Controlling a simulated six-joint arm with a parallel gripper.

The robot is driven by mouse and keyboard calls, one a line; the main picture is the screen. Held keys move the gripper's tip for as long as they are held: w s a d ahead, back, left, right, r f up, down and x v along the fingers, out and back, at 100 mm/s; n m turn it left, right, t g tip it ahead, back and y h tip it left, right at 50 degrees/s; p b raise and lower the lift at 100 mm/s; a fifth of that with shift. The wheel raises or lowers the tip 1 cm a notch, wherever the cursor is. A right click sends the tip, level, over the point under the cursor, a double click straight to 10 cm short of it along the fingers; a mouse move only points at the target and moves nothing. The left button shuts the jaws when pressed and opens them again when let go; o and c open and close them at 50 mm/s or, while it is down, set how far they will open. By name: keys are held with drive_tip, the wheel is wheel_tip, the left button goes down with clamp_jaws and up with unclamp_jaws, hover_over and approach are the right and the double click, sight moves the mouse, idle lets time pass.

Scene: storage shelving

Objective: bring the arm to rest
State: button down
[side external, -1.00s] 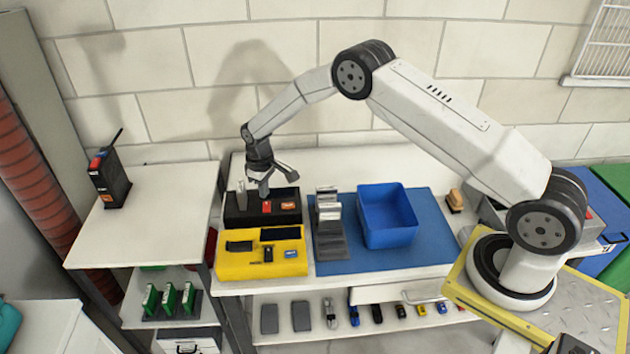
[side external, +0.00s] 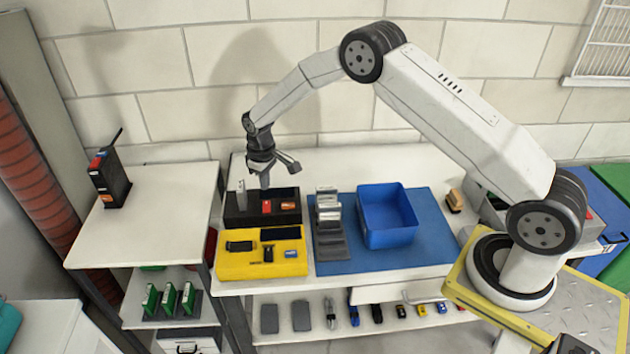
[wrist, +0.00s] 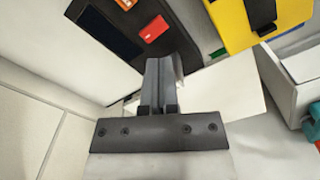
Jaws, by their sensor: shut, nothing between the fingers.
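My gripper (side external: 265,182) is shut and empty. In the side external view it points down just above the black tray (side external: 235,222) at the back left of the bench. In the wrist view my gripper (wrist: 160,65) shows as two grey fingers pressed together. A red piece (side external: 267,206) and an orange piece (side external: 288,205) sit in the black tray. The red piece also shows in the wrist view (wrist: 154,28), close to the fingertips. A light grey upright piece (side external: 241,193) stands at the tray's left end. Whether the fingers touch anything cannot be told.
A yellow tray (side external: 232,268) with small items lies in front. Right of it are a grey stepped rack (side external: 332,240) and a blue bin (side external: 385,236) on a blue mat (side external: 430,240). A black holder (side external: 112,190) stands on the left shelf. The space above the bench is free.

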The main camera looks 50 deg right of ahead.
drive_tip(key=s+r+m+t, duration=0.1)
drive_tip(key=s+r+m, duration=0.1)
drive_tip(key=s+r, duration=0.95)
drive_tip(key=s+r+t, duration=0.1)
drive_tip(key=s, duration=1.5)
drive_tip(key=shift+s+a+r+m, duration=0.15)
drive_tip(key=shift+s+m, duration=0.1)
drive_tip(key=shift+m, duration=0.15)
